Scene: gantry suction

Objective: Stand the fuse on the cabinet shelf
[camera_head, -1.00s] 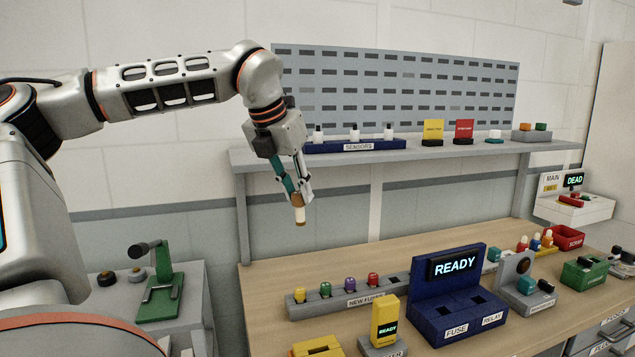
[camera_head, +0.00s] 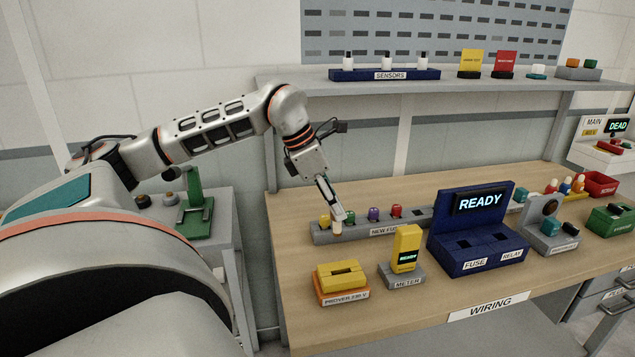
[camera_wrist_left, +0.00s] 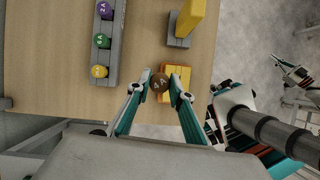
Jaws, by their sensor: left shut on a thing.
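My left gripper (camera_head: 338,217) is shut on a fuse (camera_head: 337,230) with a pale body, held upright over the bench close to the new fuse rack (camera_head: 350,236). In the left wrist view the fuse's brown top (camera_wrist_left: 159,83), marked 4A, shows between the two fingertips (camera_wrist_left: 160,82). A white ledge (camera_head: 598,157) juts out under the MAIN panel at the right, whose display reads DEAD. I cannot tell whether this is the cabinet shelf. What looks like my right gripper (camera_wrist_left: 290,70) shows at the right edge of the left wrist view; its jaws are unclear.
The rack holds yellow, green, purple and red fuses. The yellow prover (camera_head: 341,280), yellow meter (camera_head: 406,250) and blue READY tester (camera_head: 475,245) stand on the bench (camera_head: 300,318). A wall shelf (camera_head: 450,86) with sensors runs above. The bench's front left is clear.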

